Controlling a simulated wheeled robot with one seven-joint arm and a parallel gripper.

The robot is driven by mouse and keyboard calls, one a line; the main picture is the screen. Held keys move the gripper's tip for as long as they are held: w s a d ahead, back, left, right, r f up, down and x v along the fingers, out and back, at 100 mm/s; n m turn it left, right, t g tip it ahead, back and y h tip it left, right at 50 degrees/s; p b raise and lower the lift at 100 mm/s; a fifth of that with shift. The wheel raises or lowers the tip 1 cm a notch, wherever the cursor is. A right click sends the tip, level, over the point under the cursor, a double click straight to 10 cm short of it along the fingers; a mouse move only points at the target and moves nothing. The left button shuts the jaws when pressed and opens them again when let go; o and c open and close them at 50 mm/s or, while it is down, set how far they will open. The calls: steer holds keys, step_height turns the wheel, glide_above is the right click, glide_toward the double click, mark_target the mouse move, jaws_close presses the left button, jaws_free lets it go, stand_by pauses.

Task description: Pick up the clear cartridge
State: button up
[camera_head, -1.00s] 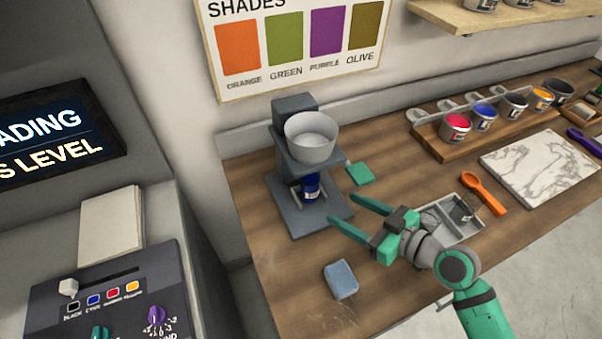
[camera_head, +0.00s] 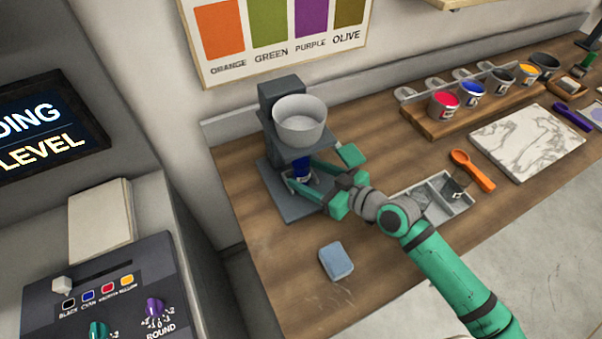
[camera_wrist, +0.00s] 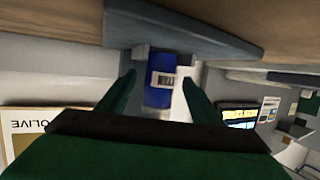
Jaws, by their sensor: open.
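A blue cartridge (camera_head: 302,168) stands upright in the grey stand, below the white bowl. It also shows in the wrist view (camera_wrist: 158,88), blue with a pale barcode label. My gripper (camera_head: 301,172) is open at the stand's front, with one finger on each side of the blue cartridge. In the wrist view my gripper (camera_wrist: 160,88) shows a gap beside the cartridge at the right; contact at the left is hard to tell. I cannot make out a clear cartridge for certain; a small see-through or dark item (camera_head: 461,180) lies at the divided tray.
The grey stand (camera_head: 282,95) holds the white bowl (camera_head: 300,128) just above my gripper. The divided tray (camera_head: 424,207), orange scoop (camera_head: 474,170) and blue sponge (camera_head: 336,261) are nearby. The wooden counter's left front is mostly clear.

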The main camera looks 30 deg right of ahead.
steer(key=shift+w+a+f, duration=0.1)
steer(key=shift+w+f, duration=0.05)
steer(key=shift+w, duration=0.3)
steer(key=c, duration=1.2)
